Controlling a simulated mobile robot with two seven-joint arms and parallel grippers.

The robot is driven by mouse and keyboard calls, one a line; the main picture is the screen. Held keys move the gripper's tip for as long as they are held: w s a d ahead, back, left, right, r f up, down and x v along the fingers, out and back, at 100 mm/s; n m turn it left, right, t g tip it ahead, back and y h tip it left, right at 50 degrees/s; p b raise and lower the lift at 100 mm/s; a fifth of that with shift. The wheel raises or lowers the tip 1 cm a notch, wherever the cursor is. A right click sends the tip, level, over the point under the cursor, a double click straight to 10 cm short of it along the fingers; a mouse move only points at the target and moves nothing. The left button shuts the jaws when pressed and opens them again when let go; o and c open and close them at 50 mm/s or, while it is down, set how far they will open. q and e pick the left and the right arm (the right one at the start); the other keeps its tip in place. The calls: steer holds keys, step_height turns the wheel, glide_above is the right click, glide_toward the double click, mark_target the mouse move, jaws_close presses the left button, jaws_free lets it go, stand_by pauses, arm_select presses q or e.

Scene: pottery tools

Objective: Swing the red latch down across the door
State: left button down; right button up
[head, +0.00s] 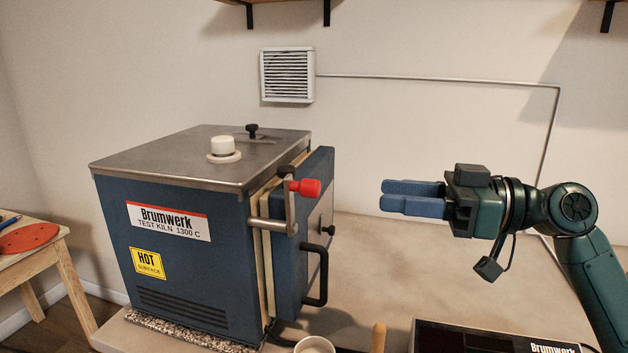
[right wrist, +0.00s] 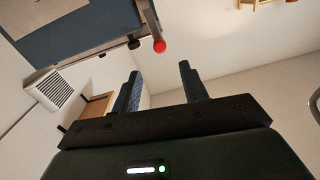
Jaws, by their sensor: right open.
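The blue kiln (head: 190,265) stands on the worktop with its blue door (head: 318,190) on its right side. A cream edge shows between body and door; I cannot tell whether the door is fully shut. The latch is a metal bar (head: 291,212) standing upright at the kiln's front right edge. Its red knob (head: 306,188) is at the top and also shows in the right wrist view (right wrist: 159,46). My right gripper (head: 384,196) is open and empty, to the right of the knob and apart from it, fingers pointing left. My left gripper is out of view.
A black door handle (head: 318,280) sticks out below the latch. A white cup (head: 314,345) and a dark Brumwerk box (head: 490,338) stand at the front. A wall vent (head: 287,75) is behind. The worktop (head: 375,260) between door and right gripper is clear.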

mark_target(319, 188)
steer(key=p+x, duration=0.3)
steer(key=x, duration=0.8)
steer(key=shift+r, duration=0.1)
steer(key=shift+w+a, duration=0.15)
steer(key=shift+a, duration=0.25)
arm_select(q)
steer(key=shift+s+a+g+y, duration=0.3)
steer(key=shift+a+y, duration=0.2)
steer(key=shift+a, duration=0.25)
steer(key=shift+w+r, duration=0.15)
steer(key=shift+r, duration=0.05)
arm_select(e)
jaws_close()
